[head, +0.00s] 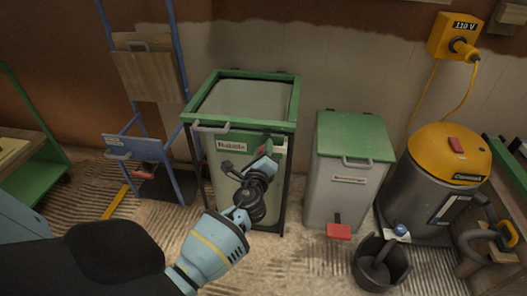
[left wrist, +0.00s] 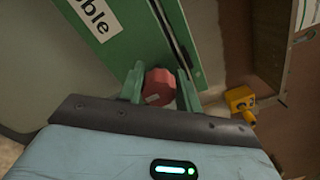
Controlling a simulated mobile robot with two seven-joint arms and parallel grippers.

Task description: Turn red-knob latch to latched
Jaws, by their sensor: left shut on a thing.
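The red knob (left wrist: 158,86) of the latch shows in the left wrist view, between the green fingers of my left gripper (left wrist: 161,90), which are closed on it. It lies against the green front edge of the bin labelled Rubble (left wrist: 98,28). In the head view my left gripper (head: 266,152) reaches the upper right of that bin's front (head: 222,175), just under the green rim. There the gripper mostly hides the knob. I cannot tell the latch's angle. My right gripper is not in view.
Right of the Rubble bin stands a grey bin with a green lid (head: 352,138) and red pedal (head: 339,231). Further right are a yellow-topped vacuum (head: 449,160) and a dark bucket (head: 381,268). A blue hand truck (head: 184,140) stands left. A yellow socket box (head: 452,35) hangs above.

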